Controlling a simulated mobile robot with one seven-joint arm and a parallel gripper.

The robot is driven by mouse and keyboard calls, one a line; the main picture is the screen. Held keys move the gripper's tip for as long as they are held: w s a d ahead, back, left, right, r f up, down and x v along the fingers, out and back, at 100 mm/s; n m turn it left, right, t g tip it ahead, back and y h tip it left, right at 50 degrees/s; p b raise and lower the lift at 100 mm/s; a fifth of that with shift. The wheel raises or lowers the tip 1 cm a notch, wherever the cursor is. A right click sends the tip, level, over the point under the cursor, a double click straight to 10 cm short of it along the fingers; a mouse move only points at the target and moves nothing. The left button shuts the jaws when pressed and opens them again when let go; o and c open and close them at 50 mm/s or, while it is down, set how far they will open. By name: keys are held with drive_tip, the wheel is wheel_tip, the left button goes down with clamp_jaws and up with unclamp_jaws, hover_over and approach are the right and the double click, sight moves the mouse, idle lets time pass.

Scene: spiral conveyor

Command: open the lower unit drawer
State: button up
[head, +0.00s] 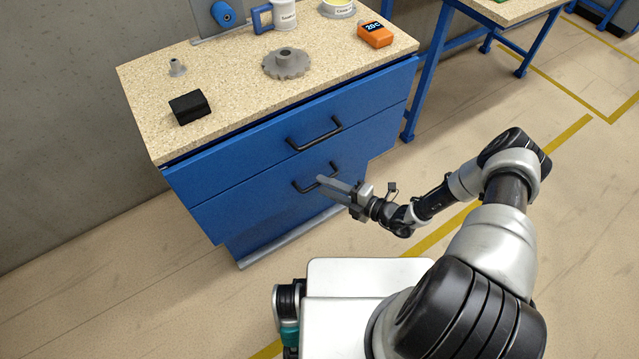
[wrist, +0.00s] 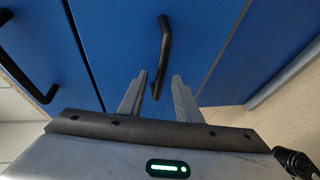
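The blue cabinet has two drawers, and both look shut. The lower drawer (head: 240,208) has a black bar handle (head: 303,187), partly covered by my gripper (head: 322,181) in the head view. In the wrist view the lower drawer's front (wrist: 205,40) fills the middle, and its handle (wrist: 164,45) runs down between my fingertips. My gripper (wrist: 160,76) is open, with one finger on each side of the handle's near end. A gap shows on both sides, so I see no grip on it. Exact depth is hard to tell.
The upper drawer (head: 240,150) has its own handle (head: 316,135), also at the wrist view's left (wrist: 25,80). The worktop (head: 225,95) holds a gear (head: 286,63), a black block (head: 189,107) and an orange device (head: 375,35). Floor at the cabinet's left front is clear.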

drive_tip(key=shift+x, duration=1.45)
drive_tip(key=shift+c, duration=0.4)
clamp_jaws()
